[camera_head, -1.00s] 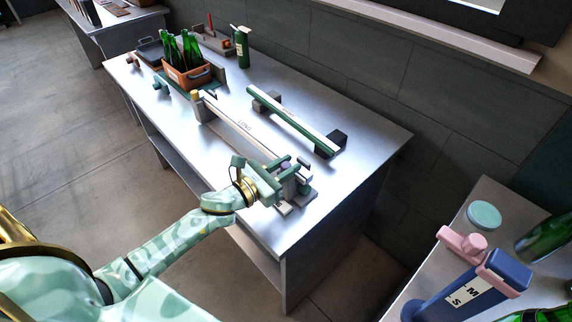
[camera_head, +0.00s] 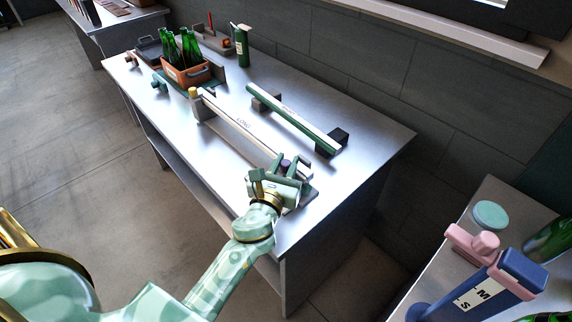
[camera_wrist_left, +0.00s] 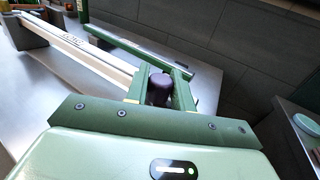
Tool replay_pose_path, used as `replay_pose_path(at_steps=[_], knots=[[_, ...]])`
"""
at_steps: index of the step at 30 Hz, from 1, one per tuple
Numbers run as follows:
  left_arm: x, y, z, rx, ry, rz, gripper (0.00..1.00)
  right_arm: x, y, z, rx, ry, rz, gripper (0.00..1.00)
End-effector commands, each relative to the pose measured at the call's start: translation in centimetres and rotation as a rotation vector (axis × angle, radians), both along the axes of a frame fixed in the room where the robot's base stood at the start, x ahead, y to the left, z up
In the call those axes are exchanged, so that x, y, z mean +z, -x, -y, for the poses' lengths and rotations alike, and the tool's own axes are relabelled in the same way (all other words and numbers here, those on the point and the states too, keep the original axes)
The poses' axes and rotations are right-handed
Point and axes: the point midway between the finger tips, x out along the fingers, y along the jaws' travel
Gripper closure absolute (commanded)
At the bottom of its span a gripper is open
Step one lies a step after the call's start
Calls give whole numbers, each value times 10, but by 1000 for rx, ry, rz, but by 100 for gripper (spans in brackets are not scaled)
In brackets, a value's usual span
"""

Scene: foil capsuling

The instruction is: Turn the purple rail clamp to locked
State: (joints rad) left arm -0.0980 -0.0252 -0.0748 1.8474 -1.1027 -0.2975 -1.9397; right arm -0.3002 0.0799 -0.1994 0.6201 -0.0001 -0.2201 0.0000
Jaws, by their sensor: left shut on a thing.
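The purple rail clamp (camera_wrist_left: 159,88) shows as a dark purple knob between the two fingers of my left gripper (camera_wrist_left: 160,84) in the left wrist view. In the head view the purple clamp (camera_head: 285,164) shows small at the near right end of the long rail (camera_head: 240,128). My left gripper (camera_head: 284,166) is shut on it, with one finger on each side. The clamp's lower part is hidden behind the gripper. I cannot read its locked or unlocked marking. My right gripper is not in view.
A second, green-edged rail (camera_head: 296,120) lies behind on dark blocks. An orange crate (camera_head: 190,78) of green bottles stands at the table's far left. A side table at right holds a blue-and-pink device (camera_head: 480,290). The metal table (camera_head: 350,170) is clear at right.

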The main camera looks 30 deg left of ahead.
Motion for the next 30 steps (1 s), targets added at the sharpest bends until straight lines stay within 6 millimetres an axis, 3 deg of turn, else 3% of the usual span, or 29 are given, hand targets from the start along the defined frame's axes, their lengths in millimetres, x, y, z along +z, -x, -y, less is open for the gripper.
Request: replay_pose_path(at_steps=[11,12,13,23,26,30], knots=[[0,0,0,3,0,0,99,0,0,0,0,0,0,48],[0,0,0,3,0,0,65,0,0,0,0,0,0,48],[0,0,0,3,0,0,56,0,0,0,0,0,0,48],[0,2,1,2,0,-1,55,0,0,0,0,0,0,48],[-1,12,2,2,-1,-2,55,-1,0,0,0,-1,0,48],[-3,41,7,3,1,-4,55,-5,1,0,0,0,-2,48]])
